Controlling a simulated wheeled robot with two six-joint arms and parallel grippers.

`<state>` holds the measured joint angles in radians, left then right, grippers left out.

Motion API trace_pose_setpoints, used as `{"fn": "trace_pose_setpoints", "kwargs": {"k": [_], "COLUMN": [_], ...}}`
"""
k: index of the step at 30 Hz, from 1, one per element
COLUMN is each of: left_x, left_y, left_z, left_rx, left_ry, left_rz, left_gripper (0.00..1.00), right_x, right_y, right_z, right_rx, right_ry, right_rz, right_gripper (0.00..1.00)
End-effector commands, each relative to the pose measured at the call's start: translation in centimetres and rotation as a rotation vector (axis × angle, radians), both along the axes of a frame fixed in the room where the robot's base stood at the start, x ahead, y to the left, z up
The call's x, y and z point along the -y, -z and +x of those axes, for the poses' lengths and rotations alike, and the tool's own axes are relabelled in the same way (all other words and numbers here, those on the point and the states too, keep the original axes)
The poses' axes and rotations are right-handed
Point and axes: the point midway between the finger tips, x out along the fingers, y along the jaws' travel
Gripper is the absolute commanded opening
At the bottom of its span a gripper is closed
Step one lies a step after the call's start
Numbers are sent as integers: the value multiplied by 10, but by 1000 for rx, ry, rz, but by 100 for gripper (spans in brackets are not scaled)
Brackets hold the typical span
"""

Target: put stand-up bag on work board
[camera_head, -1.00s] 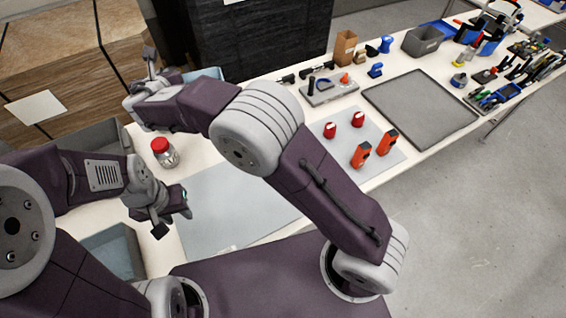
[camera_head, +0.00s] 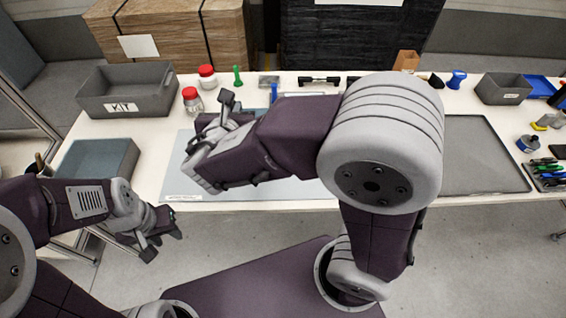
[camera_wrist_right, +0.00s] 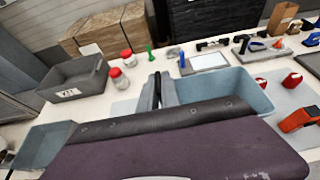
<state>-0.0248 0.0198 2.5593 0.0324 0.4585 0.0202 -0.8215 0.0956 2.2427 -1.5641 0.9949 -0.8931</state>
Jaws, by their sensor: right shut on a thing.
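My right gripper (camera_head: 229,104) is over the left part of the light grey-blue work board (camera_head: 178,183). Its fingers also show in the right wrist view (camera_wrist_right: 162,91), shut at the left edge of a light blue open-topped bin (camera_wrist_right: 232,88). The bin spans over the board there; I cannot tell if it touches it. I cannot make out anything that looks like a stand-up bag. My left gripper (camera_head: 160,238) is empty, its fingers apart, in front of the table.
A grey crate (camera_head: 120,108), a blue-grey bin (camera_head: 125,150) and red-lidded jars (camera_head: 193,100) stand on the left. Red and orange items (camera_wrist_right: 298,118) lie to the right. A dark grey mat (camera_head: 480,165) is clear farther right. Brown boxes (camera_head: 190,30) stand behind.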

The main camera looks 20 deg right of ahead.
Motion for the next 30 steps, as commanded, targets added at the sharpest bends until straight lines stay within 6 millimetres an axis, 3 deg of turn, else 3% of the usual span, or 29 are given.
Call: {"fn": "trace_pose_setpoints", "kwargs": {"k": [7,19,26,30], "left_x": [0,0,0,0], "left_y": [0,-4,-4,-1], "left_z": [0,0,0,0], "left_rx": [0,0,0,0], "left_ry": [0,0,0,0], "left_rz": [0,0,0,0], "left_gripper": [36,36,36,36], "right_x": [-4,-57,-64,-63], "right_y": [5,64,73,98], "right_z": [7,89,99,98], "right_rx": [-2,-1,-1,-5], "right_ry": [1,1,0,0], "right_rz": [-3,-1,-1,-4], "right_gripper": [0,0,0,0]}}
